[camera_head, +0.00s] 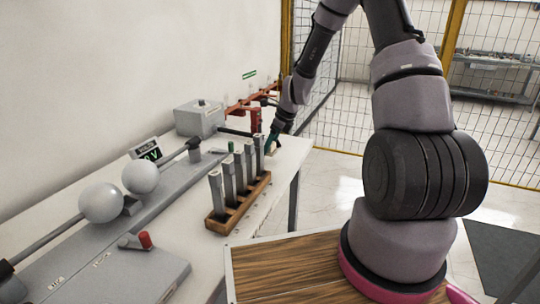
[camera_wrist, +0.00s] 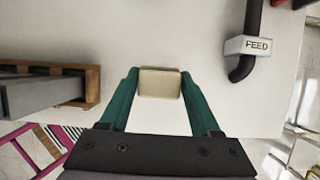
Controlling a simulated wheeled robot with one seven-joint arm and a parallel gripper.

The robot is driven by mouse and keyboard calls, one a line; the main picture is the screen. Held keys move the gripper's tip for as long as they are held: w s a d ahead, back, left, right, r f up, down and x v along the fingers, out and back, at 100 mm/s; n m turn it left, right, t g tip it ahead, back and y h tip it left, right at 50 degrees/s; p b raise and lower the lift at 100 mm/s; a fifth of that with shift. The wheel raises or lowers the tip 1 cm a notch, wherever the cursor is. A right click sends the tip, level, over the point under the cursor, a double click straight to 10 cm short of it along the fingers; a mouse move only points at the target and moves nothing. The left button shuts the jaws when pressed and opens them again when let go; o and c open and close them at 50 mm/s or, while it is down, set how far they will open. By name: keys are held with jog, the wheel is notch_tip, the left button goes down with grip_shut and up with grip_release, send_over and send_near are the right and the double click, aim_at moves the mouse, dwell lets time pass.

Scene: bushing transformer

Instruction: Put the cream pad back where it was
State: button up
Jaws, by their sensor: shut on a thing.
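The cream pad (camera_wrist: 160,84) is a small rounded block between the green fingertips of my gripper (camera_wrist: 159,76) in the wrist view. The fingers touch it on its left and right sides, and the gripper is shut on it. The white table top lies under the pad; I cannot tell whether the pad touches it. In the head view my gripper (camera_head: 271,143) is at the far end of the table, just beyond the wooden rack. The pad cannot be made out there.
A wooden rack (camera_head: 223,225) with several upright grey bars stands close to my gripper. A black pipe with a FEED label (camera_wrist: 248,46) is at right in the wrist view. A grey box (camera_head: 199,119) and red fittings (camera_head: 250,105) stand behind. The table's edge is near.

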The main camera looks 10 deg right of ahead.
jog(key=shift+f, duration=1.85)
jog(key=shift+f, duration=0.1)
jog(key=o, duration=1.3)
jog(key=v, duration=1.2)
notch_tip(320, 180, up, 18)
jog(key=n+t+h, duration=0.1)
jog(key=n+t, duration=0.1)
jog(key=n, duration=0.8)
send_over(270, 154)
jog(key=s+d, duration=0.5)
jog(key=s, duration=0.5)
jog(key=s+r+n+t, duration=0.1)
jog(key=s+r+n, duration=0.4)
jog(key=s, duration=0.3)
jog(key=s+d+r+n+t+h, duration=0.1)
jog(key=s+r+n, duration=0.4)
jog(key=s, duration=0.4)
jog(key=shift+s+d+n+t, duration=0.2)
jog(key=shift+n+t, duration=0.1)
jog(key=shift+n, duration=0.3)
